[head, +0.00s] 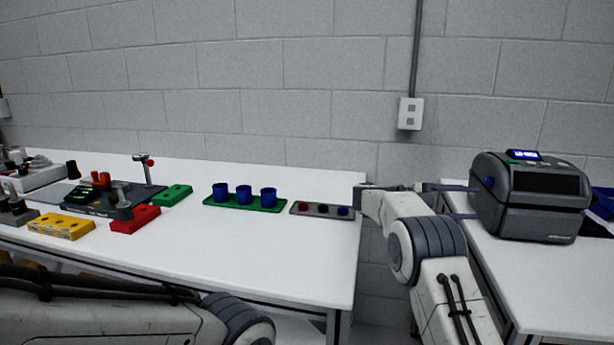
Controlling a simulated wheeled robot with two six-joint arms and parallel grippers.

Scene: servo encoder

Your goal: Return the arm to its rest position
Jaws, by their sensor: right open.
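My right arm rises from the lower right, and its gripper (470,202) points right, toward the side of a dark grey printer-like machine (540,205). Its two thin fingers are apart, one above the other, with no object seen between them. The fingertips overlap the machine's left side in the picture; I cannot tell whether they touch it.
A white table (290,255) holds a green tray (235,203) of blue cups, a grey tray (327,211) with coloured round parts, and red (135,219), yellow (60,228) and green (173,195) blocks. A gap separates it from the machine's table (510,280).

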